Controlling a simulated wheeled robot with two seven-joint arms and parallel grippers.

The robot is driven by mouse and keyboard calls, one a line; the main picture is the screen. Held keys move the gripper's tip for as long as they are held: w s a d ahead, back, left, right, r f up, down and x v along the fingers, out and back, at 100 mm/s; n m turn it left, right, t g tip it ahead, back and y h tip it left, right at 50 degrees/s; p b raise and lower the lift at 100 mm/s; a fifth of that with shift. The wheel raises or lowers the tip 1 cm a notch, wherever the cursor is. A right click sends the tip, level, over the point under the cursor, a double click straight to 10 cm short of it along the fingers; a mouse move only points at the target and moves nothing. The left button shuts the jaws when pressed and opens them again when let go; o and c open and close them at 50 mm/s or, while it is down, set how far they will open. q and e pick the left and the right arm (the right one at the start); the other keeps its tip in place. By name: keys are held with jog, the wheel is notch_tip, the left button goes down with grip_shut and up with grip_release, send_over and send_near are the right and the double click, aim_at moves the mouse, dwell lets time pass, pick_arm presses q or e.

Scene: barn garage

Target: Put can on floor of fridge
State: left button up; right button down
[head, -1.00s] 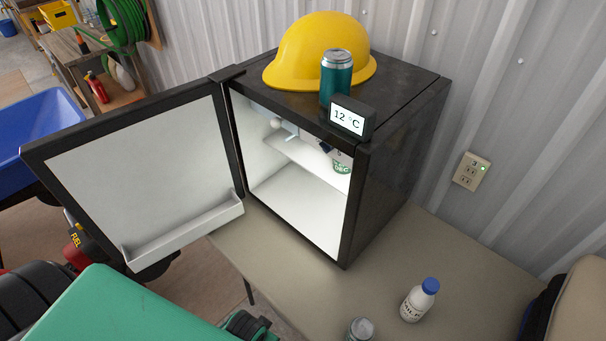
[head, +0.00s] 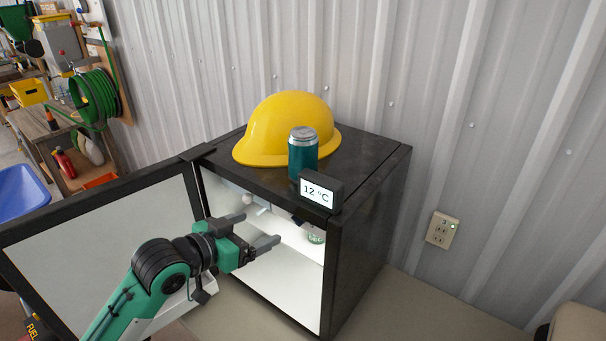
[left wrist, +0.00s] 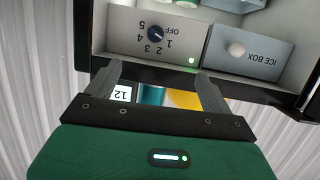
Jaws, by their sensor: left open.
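A teal can (head: 303,154) with a silver lid stands upright on top of the black mini fridge (head: 370,215), beside the yellow helmet. Part of it also shows in the left wrist view (left wrist: 151,95), seen upside down behind the fingers. The fridge door (head: 105,240) is open to the left, and the white fridge floor (head: 282,280) is lit and partly visible. My left gripper (head: 260,229) is open and empty in front of the fridge opening, below the can's level. Its fingers (left wrist: 159,72) show in the left wrist view. My right gripper is not in view.
A yellow hard hat (head: 284,128) and a 12 °C display (head: 318,193) crowd the can on the fridge top. A wall outlet (head: 441,229) is at the right.

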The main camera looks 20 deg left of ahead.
aim_at(291, 153)
pick_arm(q)
notch_tip(291, 153, up, 12)
jog(key=w+m+t+h, duration=0.1)
jog(key=w+t+h, duration=0.1)
jog(key=h, duration=0.1)
jog(key=p+x, duration=0.1)
jog(key=x, duration=0.1)
jog(key=p+x, duration=0.1)
jog(key=x, duration=0.2)
jog(key=a+p+x, duration=0.1)
jog(key=x, duration=0.1)
jog(key=shift+w+d+r, duration=0.15)
jog(key=shift+w+r, duration=0.15)
jog(key=shift+w, duration=0.25)
jog(key=shift+w+d+f+p, duration=0.1)
jog(key=shift+w+d+p, duration=0.15)
jog(key=shift+w+p, duration=0.15)
jog(key=shift+w+d, duration=0.1)
jog(key=shift+w, duration=0.05)
jog(key=p+x, duration=0.3)
jog(key=x, duration=0.1)
jog(key=shift+f, duration=0.1)
jog(key=shift+w+f, duration=0.15)
jog(key=shift+w, duration=0.15)
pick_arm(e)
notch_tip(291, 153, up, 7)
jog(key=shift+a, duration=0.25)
